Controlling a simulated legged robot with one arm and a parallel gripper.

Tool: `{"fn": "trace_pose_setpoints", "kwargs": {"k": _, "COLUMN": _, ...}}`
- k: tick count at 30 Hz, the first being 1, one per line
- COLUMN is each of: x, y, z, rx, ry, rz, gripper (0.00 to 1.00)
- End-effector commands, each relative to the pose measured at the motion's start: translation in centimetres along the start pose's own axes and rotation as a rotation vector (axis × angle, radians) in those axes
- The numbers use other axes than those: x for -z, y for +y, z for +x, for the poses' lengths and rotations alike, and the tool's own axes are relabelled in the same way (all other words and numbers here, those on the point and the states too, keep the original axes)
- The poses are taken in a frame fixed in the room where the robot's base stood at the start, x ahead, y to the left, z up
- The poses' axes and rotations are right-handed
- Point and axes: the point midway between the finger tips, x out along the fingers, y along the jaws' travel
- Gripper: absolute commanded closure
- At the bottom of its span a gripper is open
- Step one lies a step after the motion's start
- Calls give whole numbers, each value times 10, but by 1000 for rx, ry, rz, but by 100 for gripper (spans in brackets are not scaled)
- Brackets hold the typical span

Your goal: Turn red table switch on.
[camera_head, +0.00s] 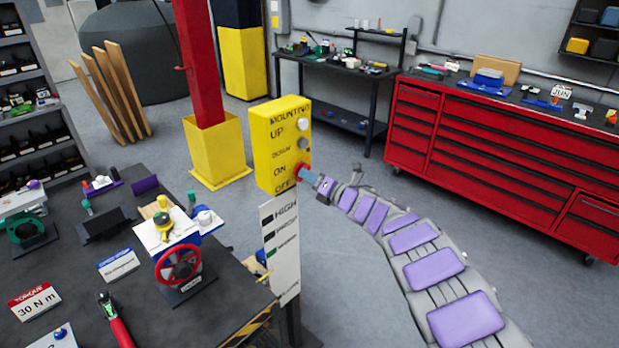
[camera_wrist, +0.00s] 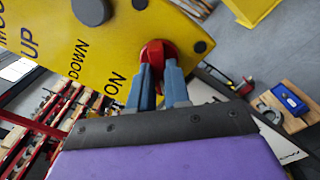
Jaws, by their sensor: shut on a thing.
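The red switch (camera_wrist: 157,52) sits on the yellow control box (camera_head: 276,147), beside the ON and OFF lettering. In the head view the red switch (camera_head: 301,171) shows at the box's lower right edge, partly hidden by my gripper. My gripper (camera_head: 310,178) reaches it from the right. In the wrist view its two blue fingers (camera_wrist: 160,78) are shut on the red switch, one on each side. The yellow box (camera_wrist: 130,30) fills the upper left there, with UP, DOWN and ON readable. The switch's exact angle is hard to tell.
A white sign board (camera_head: 281,240) hangs below the box. A dark workbench (camera_head: 215,290) with a red-wheeled valve (camera_head: 178,264) stands at left. A red tool cabinet (camera_head: 500,140) stands at right.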

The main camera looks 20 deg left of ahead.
Motion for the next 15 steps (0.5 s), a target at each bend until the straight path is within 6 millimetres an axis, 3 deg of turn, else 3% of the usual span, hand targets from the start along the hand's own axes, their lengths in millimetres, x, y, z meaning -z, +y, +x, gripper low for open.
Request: {"fn": "trace_pose_setpoints", "kwargs": {"k": 15, "x": 1, "y": -2, "z": 1, "rx": 6, "ry": 2, "rz": 116, "gripper": 100}}
